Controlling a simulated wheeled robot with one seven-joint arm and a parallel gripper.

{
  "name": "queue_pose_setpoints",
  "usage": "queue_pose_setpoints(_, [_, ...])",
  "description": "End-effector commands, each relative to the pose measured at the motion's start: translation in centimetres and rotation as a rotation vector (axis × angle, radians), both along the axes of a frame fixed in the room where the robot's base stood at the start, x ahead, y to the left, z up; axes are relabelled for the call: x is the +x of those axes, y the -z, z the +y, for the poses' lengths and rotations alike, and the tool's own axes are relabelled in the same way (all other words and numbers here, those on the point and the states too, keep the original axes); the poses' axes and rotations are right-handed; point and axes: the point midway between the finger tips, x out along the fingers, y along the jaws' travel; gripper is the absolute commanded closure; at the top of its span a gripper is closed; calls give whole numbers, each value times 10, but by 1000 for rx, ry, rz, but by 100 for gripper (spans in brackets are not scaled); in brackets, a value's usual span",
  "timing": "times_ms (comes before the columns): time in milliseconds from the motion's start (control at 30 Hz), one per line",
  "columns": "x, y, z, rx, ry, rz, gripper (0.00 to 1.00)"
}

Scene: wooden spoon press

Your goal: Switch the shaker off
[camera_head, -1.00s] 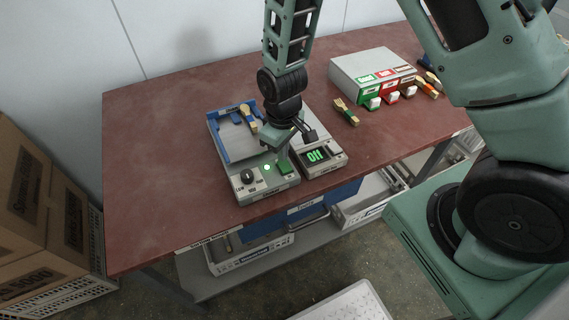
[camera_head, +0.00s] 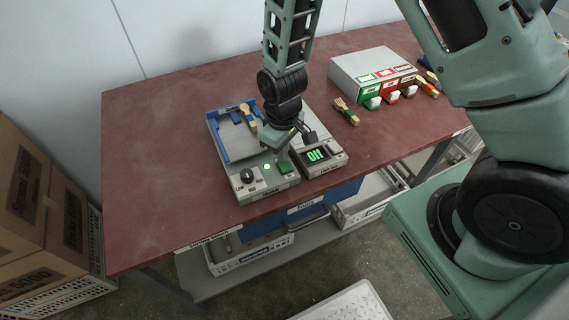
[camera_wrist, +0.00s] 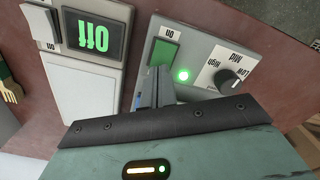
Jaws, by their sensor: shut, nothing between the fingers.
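The shaker (camera_head: 252,188) is a grey box with a blue-framed platform (camera_head: 212,142), standing near the table's front edge. The lamp also glows in the head view (camera_head: 267,167). My gripper (camera_wrist: 155,88) is shut and empty, with its fingertips pointing down beside the green switch. The wrist view does not show clearly whether they touch it. In the head view my gripper (camera_head: 284,155) hides part of the panel.
A scale (camera_head: 322,165) with a green-lit display stands close on the shaker's right. A wooden piece (camera_head: 248,118) lies on the shaker platform, another (camera_head: 346,112) on the table. A grey box (camera_head: 370,70) with coloured labels stands behind right. The table's left side is clear.

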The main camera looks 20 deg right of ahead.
Motion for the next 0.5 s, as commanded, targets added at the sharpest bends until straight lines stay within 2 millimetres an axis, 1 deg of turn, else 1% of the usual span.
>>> queue_pose_setpoints(500, [0,8,0,0,0,0,100])
